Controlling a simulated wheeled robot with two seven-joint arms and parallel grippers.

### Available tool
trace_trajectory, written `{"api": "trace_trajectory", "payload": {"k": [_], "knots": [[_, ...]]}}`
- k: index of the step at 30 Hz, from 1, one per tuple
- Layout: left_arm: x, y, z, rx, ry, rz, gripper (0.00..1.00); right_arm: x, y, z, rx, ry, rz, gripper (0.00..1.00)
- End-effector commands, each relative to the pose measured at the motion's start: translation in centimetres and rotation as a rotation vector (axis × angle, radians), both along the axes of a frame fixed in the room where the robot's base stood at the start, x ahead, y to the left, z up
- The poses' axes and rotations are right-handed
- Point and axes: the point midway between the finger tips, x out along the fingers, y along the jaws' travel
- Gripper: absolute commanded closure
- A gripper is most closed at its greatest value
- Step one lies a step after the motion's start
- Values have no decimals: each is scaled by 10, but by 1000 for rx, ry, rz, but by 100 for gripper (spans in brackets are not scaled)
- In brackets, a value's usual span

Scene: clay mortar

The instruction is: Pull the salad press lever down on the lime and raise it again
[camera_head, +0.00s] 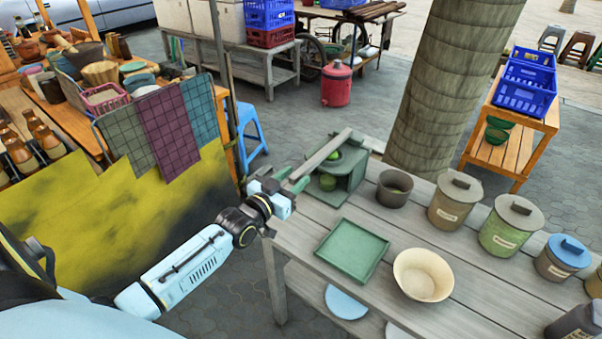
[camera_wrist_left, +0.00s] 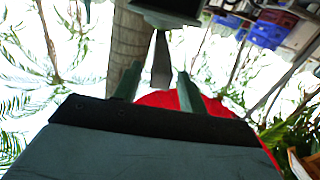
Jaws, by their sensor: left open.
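The green salad press (camera_head: 350,185) stands at the back left corner of the grey plank table. Its long grey lever (camera_head: 322,155) extends over it, with the near end toward my left gripper (camera_head: 297,184). My right gripper is not in view.
A green tray (camera_head: 352,250), a cream bowl (camera_head: 422,275) and a dark pot (camera_head: 394,188) stand on the table near the press. Lidded jars (camera_head: 455,200) line its right side. A blue stool (camera_head: 250,135) and a cloth-hung stall (camera_head: 165,125) are to the left.

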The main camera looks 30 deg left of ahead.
Motion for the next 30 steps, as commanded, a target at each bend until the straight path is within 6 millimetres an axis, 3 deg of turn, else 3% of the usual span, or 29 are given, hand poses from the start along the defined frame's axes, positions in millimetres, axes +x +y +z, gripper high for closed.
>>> {"api": "trace_trajectory", "payload": {"k": [7,19,28,30], "knots": [[29,-3,-1,0,1,-1,58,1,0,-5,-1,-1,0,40],[35,-3,0,0,1,0,58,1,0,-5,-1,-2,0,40],[35,-3,0,0,1,-1,97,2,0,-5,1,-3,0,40],[35,-3,0,0,1,-1,100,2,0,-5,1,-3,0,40]]}}
